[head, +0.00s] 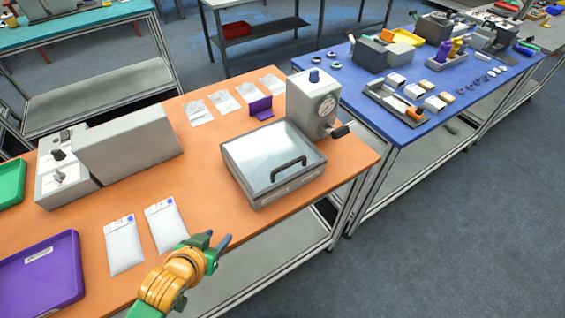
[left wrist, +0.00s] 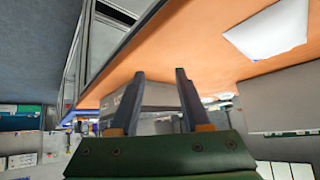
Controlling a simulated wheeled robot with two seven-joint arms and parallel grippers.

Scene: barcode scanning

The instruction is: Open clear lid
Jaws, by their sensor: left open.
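A grey box with a clear lid (head: 270,150) stands on the orange table, and the lid is down. A black handle (head: 289,172) sits on the lid toward its front right. My left gripper (head: 219,238) is open and empty, over the table's front edge, in front of the box and apart from it. In the left wrist view, the open fingers (left wrist: 160,73) have nothing between them. A grey box side (left wrist: 157,95) shows beyond them, partly hidden. My right gripper is not in view.
White packets (head: 124,246), a purple tray (head: 40,275) and a grey device (head: 130,143) lie left. A purple stand (head: 261,108) is behind. The orange table (head: 215,195) is bare left of the box.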

